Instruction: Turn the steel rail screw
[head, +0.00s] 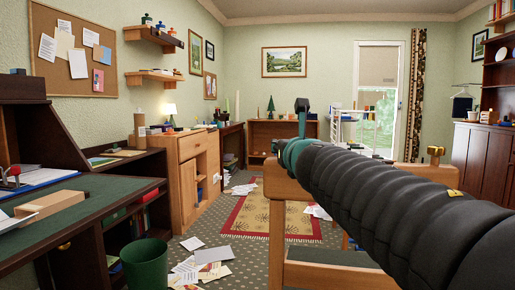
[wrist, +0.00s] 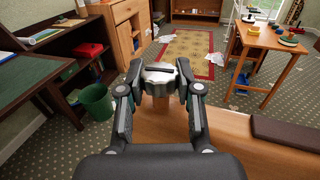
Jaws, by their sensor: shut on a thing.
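The steel rail screw (wrist: 160,76) shows in the wrist view as a silvery ribbed knob with a dark slot across its top. It stands at the top of a wooden rail (wrist: 230,130). My gripper (wrist: 160,84) is shut on it, with one finger on the left side and one on the right. The screw's lower part is hidden by my gripper. In the head view my black arm reaches over the wooden frame (head: 285,187), and my gripper (head: 293,146) hides the screw there.
A brass-coloured screw (head: 435,153) stands on the frame farther right. A green bin (head: 145,262) and a dark desk (head: 75,205) are at the left. Papers (head: 205,262) lie on the floor around a patterned rug (head: 268,215). A wooden table (wrist: 275,38) stands ahead right.

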